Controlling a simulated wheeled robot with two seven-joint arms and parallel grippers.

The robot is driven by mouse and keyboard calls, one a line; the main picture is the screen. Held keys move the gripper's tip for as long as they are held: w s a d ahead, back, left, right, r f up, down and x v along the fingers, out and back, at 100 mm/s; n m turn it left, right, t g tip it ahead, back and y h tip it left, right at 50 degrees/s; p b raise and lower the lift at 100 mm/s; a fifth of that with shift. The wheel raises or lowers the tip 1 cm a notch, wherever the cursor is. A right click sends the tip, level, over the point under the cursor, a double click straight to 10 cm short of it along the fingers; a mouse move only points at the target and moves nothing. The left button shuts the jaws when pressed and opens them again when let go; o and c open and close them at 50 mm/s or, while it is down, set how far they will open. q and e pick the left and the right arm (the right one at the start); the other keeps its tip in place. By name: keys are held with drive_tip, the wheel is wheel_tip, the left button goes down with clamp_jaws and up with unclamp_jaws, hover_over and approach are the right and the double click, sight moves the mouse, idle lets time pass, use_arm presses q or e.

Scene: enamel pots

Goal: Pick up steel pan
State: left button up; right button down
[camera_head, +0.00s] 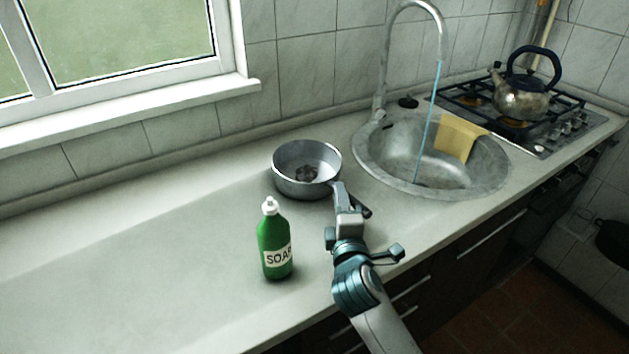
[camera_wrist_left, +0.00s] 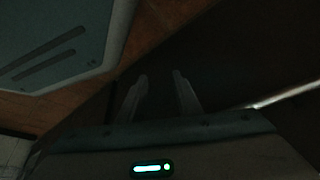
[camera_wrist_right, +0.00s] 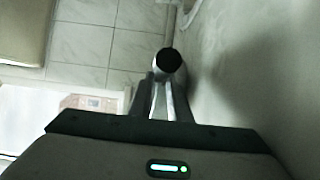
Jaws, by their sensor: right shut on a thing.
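The steel pan (camera_head: 289,186) stands on the counter left of the sink, with a dark patch inside its bowl. My right gripper (camera_head: 343,192) is at the pan's near right side, shut on the pan's handle, which is mostly hidden by the fingers. In the right wrist view a metal tube with a dark round end (camera_wrist_right: 168,62), seemingly the handle, sits between the fingertips. I cannot tell whether the pan is clear of the counter. My left gripper (camera_wrist_left: 160,85) shows only in the left wrist view, its fingers apart and empty over a dark background.
A green soap bottle (camera_head: 275,242) stands upright on the counter, left of my right arm. The round sink (camera_head: 378,168) with tap and yellow cloth (camera_head: 459,138) is to the right. A kettle (camera_head: 522,101) sits on the stove. The counter's left side is clear.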

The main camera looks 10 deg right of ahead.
drive_tip(key=shift+r, duration=0.2)
idle(0.9)
drive_tip(key=shift+r, duration=0.15)
